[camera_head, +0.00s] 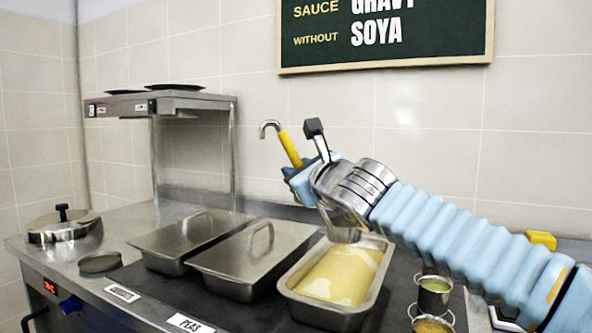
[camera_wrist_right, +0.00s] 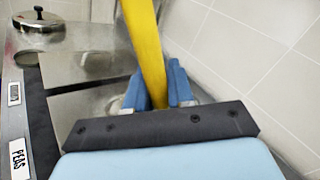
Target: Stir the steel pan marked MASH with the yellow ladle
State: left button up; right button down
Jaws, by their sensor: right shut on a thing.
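My right gripper (camera_head: 298,178) is shut on the yellow handle of the ladle (camera_head: 289,149), whose steel hooked end points up and left. The yellow handle also runs between the blue fingers (camera_wrist_right: 158,100) in the right wrist view (camera_wrist_right: 148,50). A steel cup-shaped part, apparently the ladle's bowl, shows below my wrist over the far end of an open steel pan (camera_head: 298,299). I cannot tell whether it touches the pale yellow food (camera_head: 341,274) in that pan. No MASH label is readable in view. My left gripper is out of view.
Two lidded steel pans (camera_head: 190,238) (camera_head: 255,255) stand left of the open pan; a PEAS label (camera_head: 190,323) lies in front. Small sauce pots (camera_head: 434,297) stand to its right. A lidded pot (camera_head: 63,224) and a raised steel shelf (camera_head: 160,103) are at left.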

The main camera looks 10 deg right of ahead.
jog(key=shift+s+d, duration=0.1)
jog(key=shift+s, duration=0.05)
jog(key=shift+f+b, duration=4.1)
jog(key=shift+f, duration=0.95)
